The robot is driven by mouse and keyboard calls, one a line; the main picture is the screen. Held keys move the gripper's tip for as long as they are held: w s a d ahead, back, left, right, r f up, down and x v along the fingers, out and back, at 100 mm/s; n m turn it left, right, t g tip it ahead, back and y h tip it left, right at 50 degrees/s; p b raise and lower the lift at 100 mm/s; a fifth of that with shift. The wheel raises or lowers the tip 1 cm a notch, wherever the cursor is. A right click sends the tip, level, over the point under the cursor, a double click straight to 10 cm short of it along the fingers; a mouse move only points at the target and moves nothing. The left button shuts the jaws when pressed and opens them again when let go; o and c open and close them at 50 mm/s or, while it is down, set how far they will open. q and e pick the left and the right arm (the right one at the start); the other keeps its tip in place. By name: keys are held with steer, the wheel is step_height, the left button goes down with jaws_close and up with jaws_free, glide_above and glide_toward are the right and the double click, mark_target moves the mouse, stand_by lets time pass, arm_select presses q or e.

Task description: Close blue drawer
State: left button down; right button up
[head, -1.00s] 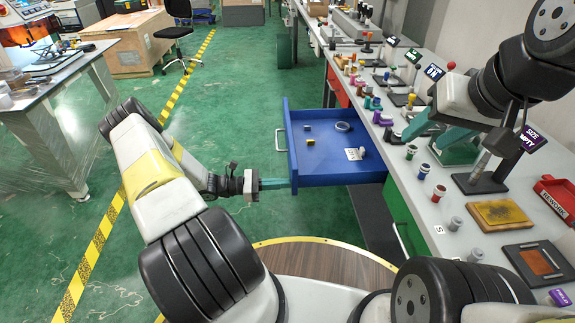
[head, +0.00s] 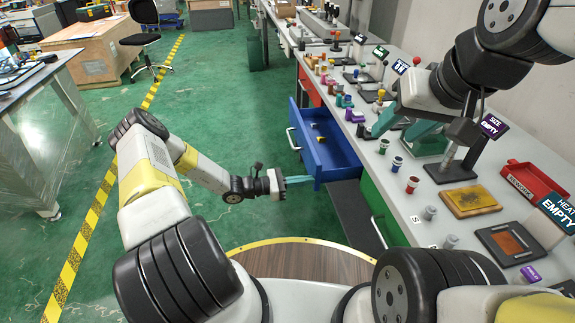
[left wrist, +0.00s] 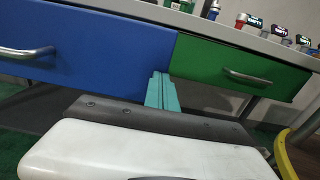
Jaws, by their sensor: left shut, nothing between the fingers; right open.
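The blue drawer (head: 338,168) stands partly open from the bench in the head view, with a silver handle (head: 291,139) on its front and small items inside. In the left wrist view, its blue front (left wrist: 95,58) fills the left side. My left gripper (head: 311,180) is shut and empty, with its teal fingertips at the near end of the drawer front. In the left wrist view its fingers (left wrist: 161,82) overlap the front's right edge; I cannot tell if they touch. My right gripper (head: 398,128) is open and empty above the bench top.
A closed green drawer (left wrist: 236,72) sits beside the blue one, nearer me. The bench top (head: 398,208) holds many small coloured parts, stands, a wooden pad (head: 470,200) and a red tray (head: 537,181). Green floor to the left of the drawer is clear.

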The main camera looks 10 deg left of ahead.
mark_target(352, 174)
arm_select(q)
steer(key=x, duration=1.6)
steer(key=shift+f, duration=0.1)
steer(key=shift+w+d, duration=0.1)
steer(key=shift+d, duration=0.25)
